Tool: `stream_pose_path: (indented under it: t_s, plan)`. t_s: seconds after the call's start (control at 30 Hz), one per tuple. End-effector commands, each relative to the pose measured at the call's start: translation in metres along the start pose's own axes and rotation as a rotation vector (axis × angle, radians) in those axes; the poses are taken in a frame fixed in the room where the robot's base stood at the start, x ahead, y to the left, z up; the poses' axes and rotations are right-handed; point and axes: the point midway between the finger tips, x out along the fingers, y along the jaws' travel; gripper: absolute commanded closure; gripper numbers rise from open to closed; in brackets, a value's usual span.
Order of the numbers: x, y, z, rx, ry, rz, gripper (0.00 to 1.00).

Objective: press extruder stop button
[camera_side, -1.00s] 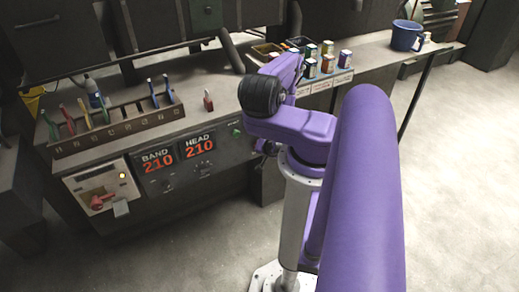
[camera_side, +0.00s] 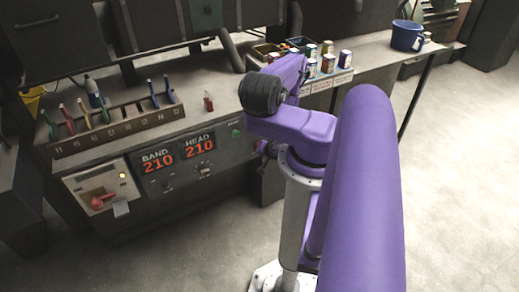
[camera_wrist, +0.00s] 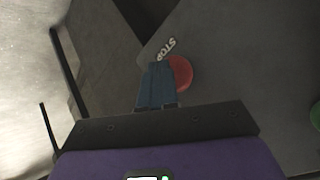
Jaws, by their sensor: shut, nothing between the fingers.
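The red stop button (camera_wrist: 181,73) is in the wrist view, a round red disc on a grey panel, with the white word STOP (camera_wrist: 167,49) beside its upper left. My gripper (camera_wrist: 160,66) points at the panel with its blue-grey fingers shut together and empty. The fingertips overlap the left edge of the button in the picture. I cannot tell whether they touch it or are short of it. In the side view my purple arm hides the stop button and the fingers.
A green button (camera_wrist: 315,115) is at the right edge of the wrist view; a green button also shows in the side view (camera_side: 237,133). A tool rack (camera_side: 120,128), small cans (camera_side: 328,63) and a blue bucket (camera_side: 406,36) stand on the bench. A red-handled switch (camera_side: 103,201) is at left.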

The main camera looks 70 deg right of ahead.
Motion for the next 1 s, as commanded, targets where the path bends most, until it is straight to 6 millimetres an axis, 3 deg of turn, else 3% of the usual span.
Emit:
stream_pose_path:
  t_s: [0.57,1.0]
  plan:
    - [-0.009,0.006,0.008,0.005,-0.004,0.001,1.0]
    - [-0.035,0.025,0.027,0.009,-0.005,0.004,1.0]
